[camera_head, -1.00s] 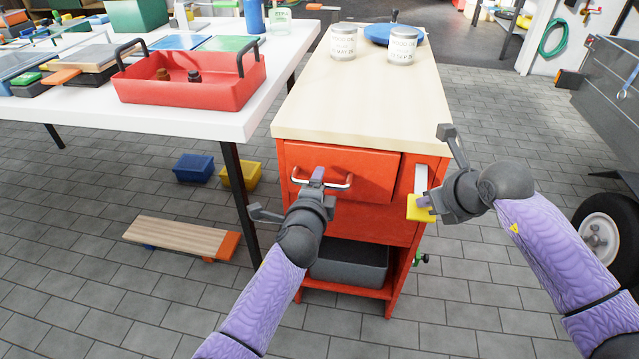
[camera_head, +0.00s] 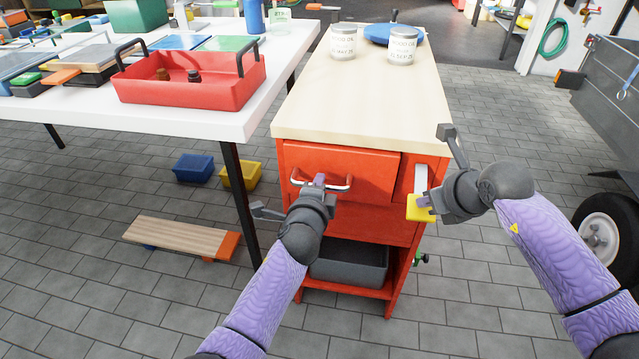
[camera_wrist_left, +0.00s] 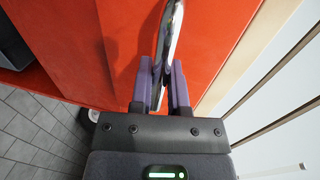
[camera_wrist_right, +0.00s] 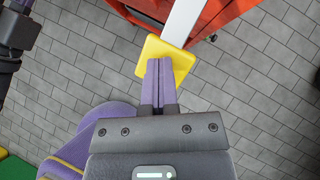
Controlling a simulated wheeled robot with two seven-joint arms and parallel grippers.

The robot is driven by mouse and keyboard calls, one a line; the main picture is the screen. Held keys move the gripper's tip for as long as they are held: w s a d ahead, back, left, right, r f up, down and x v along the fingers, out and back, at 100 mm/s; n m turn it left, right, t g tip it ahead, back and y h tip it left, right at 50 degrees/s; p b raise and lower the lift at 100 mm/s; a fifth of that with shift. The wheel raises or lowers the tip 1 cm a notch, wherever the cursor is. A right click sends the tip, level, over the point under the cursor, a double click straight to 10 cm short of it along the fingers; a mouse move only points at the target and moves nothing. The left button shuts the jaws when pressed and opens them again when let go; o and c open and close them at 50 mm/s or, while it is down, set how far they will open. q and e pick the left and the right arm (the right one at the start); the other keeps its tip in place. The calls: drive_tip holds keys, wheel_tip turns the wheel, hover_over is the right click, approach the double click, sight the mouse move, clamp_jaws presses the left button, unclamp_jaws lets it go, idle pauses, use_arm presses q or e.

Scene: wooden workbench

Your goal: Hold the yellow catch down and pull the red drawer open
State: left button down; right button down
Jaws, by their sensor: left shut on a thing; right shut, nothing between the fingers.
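The red drawer (camera_head: 365,170) sits under the top of the red cabinet. I cannot tell whether its front stands out slightly. Its metal bar handle (camera_head: 340,187) runs across the front; the left wrist view also shows the handle (camera_wrist_left: 171,35) between the fingers. My left gripper (camera_head: 318,180) is shut on the handle. The yellow catch (camera_head: 417,212) is a square pad at the end of a pale strip, right of the drawer. My right gripper (camera_head: 428,203) is shut and empty, with its fingertips over the catch (camera_wrist_right: 182,58), apparently touching it; they hide part of it.
The cabinet's wooden top (camera_head: 370,105) bears two cans (camera_head: 343,42) and a blue round thing (camera_head: 392,33). A white table (camera_head: 200,121) with a red tray (camera_head: 190,88) stands close on the left. A dark bin (camera_head: 350,266) sits below.

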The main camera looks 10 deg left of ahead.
use_arm(q)
drive_tip(key=s, duration=0.6)
drive_tip(key=shift+s, duration=0.35)
drive_tip(key=shift+c, duration=1.6)
unclamp_jaws()
drive_tip(key=s+r, duration=0.2)
drive_tip(key=s, duration=0.9)
drive_tip(key=shift+s+r, duration=0.2)
drive_tip(key=shift+s, duration=0.15)
use_arm(e)
drive_tip(key=shift+r, duration=0.1)
use_arm(q)
wheel_tip(320, 180, up, 7)
drive_tip(key=p, duration=0.5)
use_arm(e)
wheel_tip(320, 180, up, 7)
drive_tip(key=shift+r, duration=0.15)
drive_tip(key=shift+r, duration=0.1)
